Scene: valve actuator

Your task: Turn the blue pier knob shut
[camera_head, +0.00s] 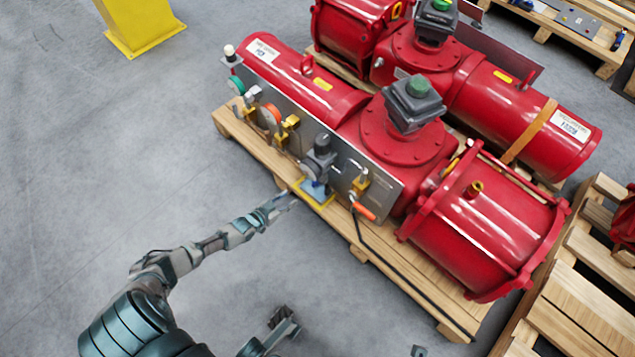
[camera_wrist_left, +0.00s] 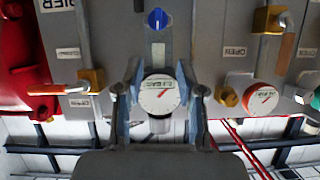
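The blue knob (camera_wrist_left: 157,18) shows at the top of the left wrist view, on a light grey plate, with a pale mark along its middle. In the head view only a small blue spot (camera_head: 318,184) shows low on the panel, too small to make out well. My left gripper (camera_head: 291,199) reaches from the lower left to just before the panel. In the left wrist view its fingers (camera_wrist_left: 158,72) are apart, with a white round gauge (camera_wrist_left: 158,96) seen between them. The knob lies beyond the fingertips, and no contact shows.
The grey panel (camera_head: 340,160) carries valves, gauges and an orange handle (camera_head: 363,211). Large red actuators (camera_head: 480,235) stand behind it on a wooden pallet (camera_head: 395,270). A yellow post base (camera_head: 140,25) stands far left. The floor at left is clear.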

